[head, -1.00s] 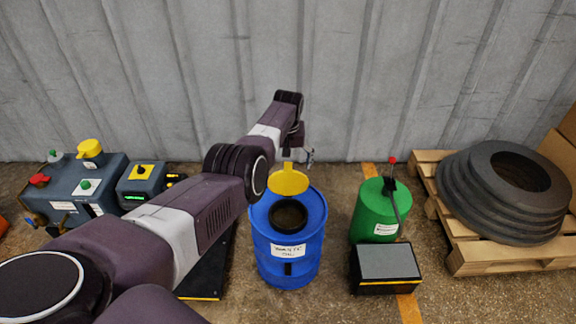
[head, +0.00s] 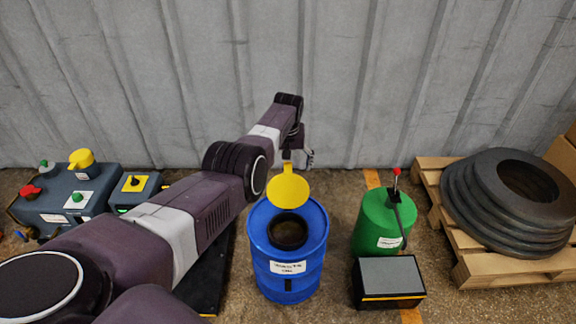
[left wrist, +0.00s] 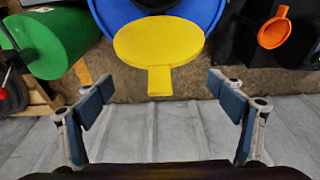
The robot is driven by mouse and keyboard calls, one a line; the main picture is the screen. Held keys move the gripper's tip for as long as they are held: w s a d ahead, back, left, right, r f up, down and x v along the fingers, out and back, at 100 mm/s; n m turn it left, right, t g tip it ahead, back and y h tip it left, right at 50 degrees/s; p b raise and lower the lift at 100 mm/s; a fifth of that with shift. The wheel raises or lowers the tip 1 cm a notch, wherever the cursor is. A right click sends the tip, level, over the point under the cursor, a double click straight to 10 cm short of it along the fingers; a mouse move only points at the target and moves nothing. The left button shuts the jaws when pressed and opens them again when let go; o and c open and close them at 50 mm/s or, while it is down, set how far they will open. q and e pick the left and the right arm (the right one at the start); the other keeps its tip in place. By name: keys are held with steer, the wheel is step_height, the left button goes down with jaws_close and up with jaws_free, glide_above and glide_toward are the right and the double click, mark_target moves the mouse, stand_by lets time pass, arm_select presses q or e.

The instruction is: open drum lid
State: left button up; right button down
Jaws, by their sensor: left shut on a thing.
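The blue drum (head: 318,255) stands upright on the floor, with a dark round opening (head: 289,231) in its top. Its yellow round lid (head: 288,188) is raised, tilted up at the back of the opening. The drum's rim (left wrist: 207,12) lies beyond. My right gripper is not in view.
A green canister (head: 375,222) with a lever and a grey-topped box (head: 388,275) stand right of the drum. A pallet (head: 470,270) with stacked dark rings (head: 468,195) is farther right. Grey machine units (head: 95,185) stand left. A corrugated wall (head: 400,80) is close behind.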

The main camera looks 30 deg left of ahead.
mark_target(288, 185)
arm_select(q)
steer(key=shift+w+a+r, duration=0.15)
steer(key=shift+w+r, duration=0.1)
steer(key=shift+r, duration=0.05)
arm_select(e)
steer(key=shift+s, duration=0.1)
arm_select(q)
steer(key=o, duration=1.4)
steer(key=shift+o, duration=0.9)
steer(key=shift+s+f, duration=0.15)
step_height(288, 185, up, 12)
steer(key=s+d, duration=0.1)
steer(key=s, duration=0.1)
steer(key=shift+d, duration=0.2)
steer(key=shift+f, duration=0.1)
